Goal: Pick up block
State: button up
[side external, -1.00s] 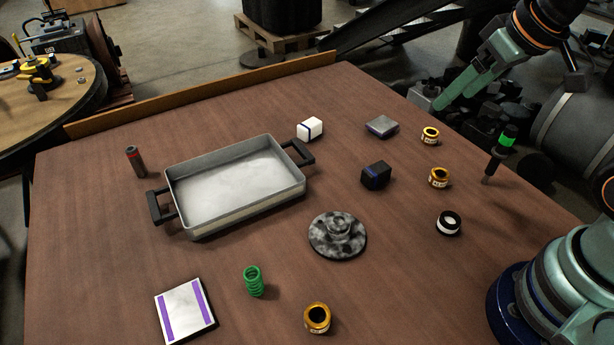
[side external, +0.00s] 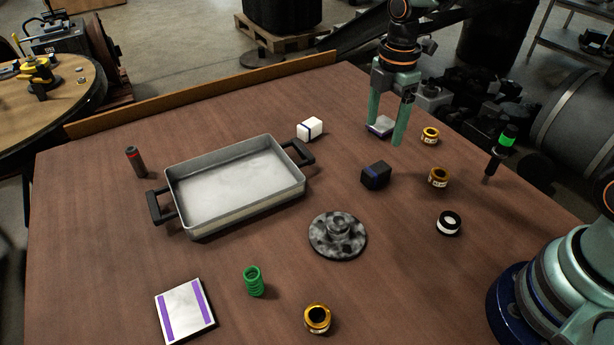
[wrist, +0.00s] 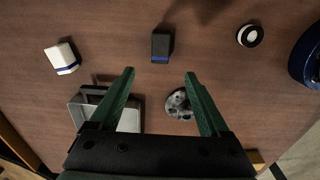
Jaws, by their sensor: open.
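A black block (side external: 376,175) with a blue band sits on the table right of the pan; it also shows in the wrist view (wrist: 161,46), beyond my fingertips. A white block (side external: 310,129) with a blue band sits by the pan's far handle; it shows at upper left in the wrist view (wrist: 62,57). My gripper (side external: 385,135) points down, open and empty, with its fingers apart in the wrist view (wrist: 158,73). In the side view it is behind the black block, in front of a flat grey piece (side external: 380,128), which it partly hides.
A metal pan (side external: 235,215) stands left of centre. Bare table lies between the pieces.

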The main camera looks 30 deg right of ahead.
send_over(377, 168)
jog(key=shift+n, duration=0.3)
jog(key=f, duration=0.7)
jog(key=shift+a+f, duration=0.15)
jog(key=shift+a, duration=0.15)
jog(key=shift+d+f, duration=0.15)
jog(key=shift+f, duration=1.2)
jog(key=shift+d+f, duration=0.15)
jog(key=shift+f, duration=1.15)
grip_shut()
